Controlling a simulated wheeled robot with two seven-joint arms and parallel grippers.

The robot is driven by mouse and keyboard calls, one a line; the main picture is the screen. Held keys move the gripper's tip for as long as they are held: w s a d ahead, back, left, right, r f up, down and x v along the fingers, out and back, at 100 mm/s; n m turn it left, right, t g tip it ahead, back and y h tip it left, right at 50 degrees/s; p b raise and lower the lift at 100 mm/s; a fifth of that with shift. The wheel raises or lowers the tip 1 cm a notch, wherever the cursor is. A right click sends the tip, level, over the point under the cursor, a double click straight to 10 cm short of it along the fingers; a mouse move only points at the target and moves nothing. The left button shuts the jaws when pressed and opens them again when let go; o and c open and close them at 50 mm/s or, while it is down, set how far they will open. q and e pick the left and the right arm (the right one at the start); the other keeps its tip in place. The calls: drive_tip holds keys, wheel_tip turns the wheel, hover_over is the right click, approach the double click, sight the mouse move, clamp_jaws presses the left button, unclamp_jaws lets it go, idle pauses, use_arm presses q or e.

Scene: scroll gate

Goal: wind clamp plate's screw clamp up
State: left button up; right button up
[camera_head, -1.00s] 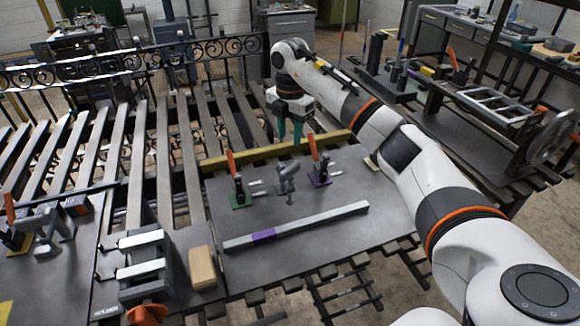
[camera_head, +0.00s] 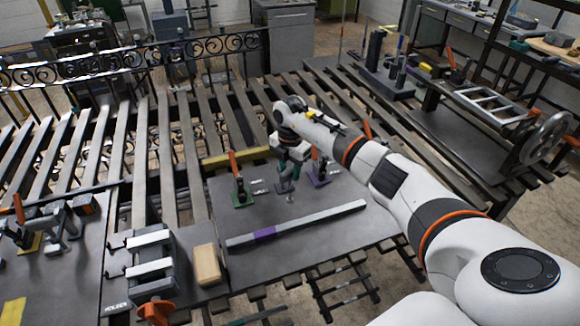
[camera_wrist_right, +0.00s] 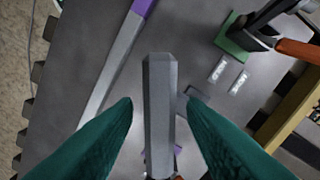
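The clamp plate (camera_head: 350,220) is a dark metal sheet on the slatted table. Its grey screw clamp (camera_head: 284,187) stands between a green-based toggle clamp (camera_head: 238,190) and a purple-based toggle clamp (camera_head: 320,175), both with orange handles. My right gripper (camera_head: 291,172) is over the screw clamp and hides its upper part in the head view. In the right wrist view, the teal fingers of the right gripper (camera_wrist_right: 160,115) are apart, on either side of the grey screw clamp arm (camera_wrist_right: 158,95). Whether they touch it cannot be told. My left gripper is not in view.
A long grey bar (camera_head: 325,217) with a purple band lies along the front of the plate. A tan block (camera_head: 207,265) and a holder (camera_head: 150,262) with an orange knob stand at its left. A yellow bar (camera_head: 235,158) lies behind the clamps.

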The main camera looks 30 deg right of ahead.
drive_tip(key=shift+c, duration=0.6)
clamp_jaws()
